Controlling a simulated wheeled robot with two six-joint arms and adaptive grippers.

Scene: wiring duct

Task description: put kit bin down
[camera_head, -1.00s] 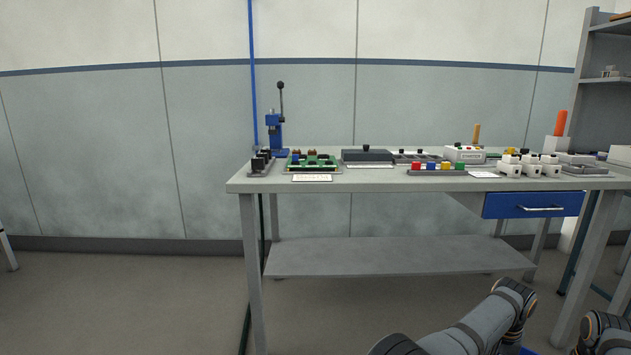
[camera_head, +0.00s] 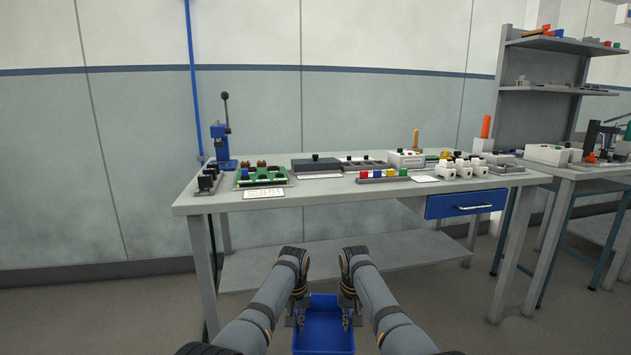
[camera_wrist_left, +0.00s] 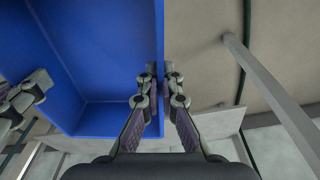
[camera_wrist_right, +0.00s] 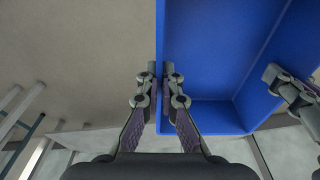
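The kit bin (camera_head: 323,330) is a blue open-topped box, low in front of me in the head view, held in the air between my two arms. It looks empty where its inside shows. My left gripper (camera_wrist_left: 161,72) is shut on the bin's left wall, one finger on each side of it. My right gripper (camera_wrist_right: 161,70) is shut on the opposite wall in the same way. The bin also shows in the left wrist view (camera_wrist_left: 100,50) and the right wrist view (camera_wrist_right: 215,50). The bin's near end is cut off by the head view's lower edge.
A grey workbench (camera_head: 330,202) stands ahead, with a lower shelf (camera_head: 400,256) and a blue drawer (camera_head: 465,203). A blue press (camera_head: 222,142), a green board (camera_head: 262,176) and white boxes crowd its top. Another bench stands right.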

